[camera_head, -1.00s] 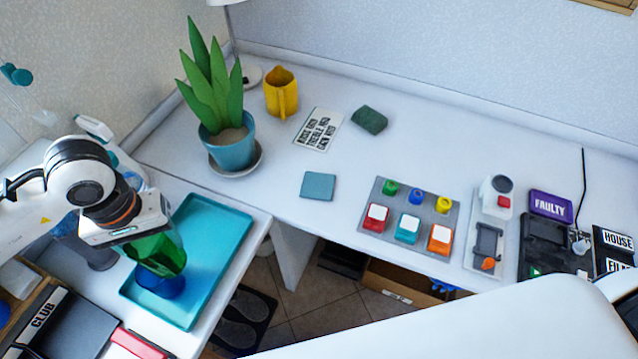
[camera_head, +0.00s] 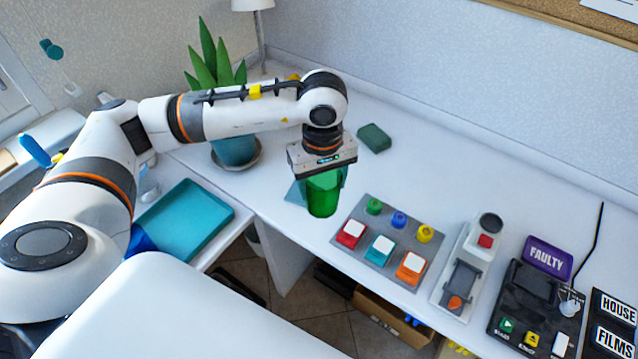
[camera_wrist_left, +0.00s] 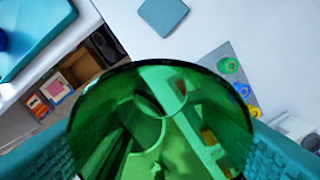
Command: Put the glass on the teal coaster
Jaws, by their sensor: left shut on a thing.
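The green glass (camera_head: 323,200) is upright between the fingers of my left gripper (camera_head: 325,178), which is shut on it. In the left wrist view the glass (camera_wrist_left: 160,125) fills the lower middle, with a textured teal finger pad on each side. The teal coaster (camera_head: 295,194) lies flat on the white desk, partly hidden behind the gripper and glass. The gap between glass and desk is hard to tell. My right gripper is not in view.
A grey board (camera_head: 343,252) with colored buttons sits right of the glass. The desk's front edge is close.

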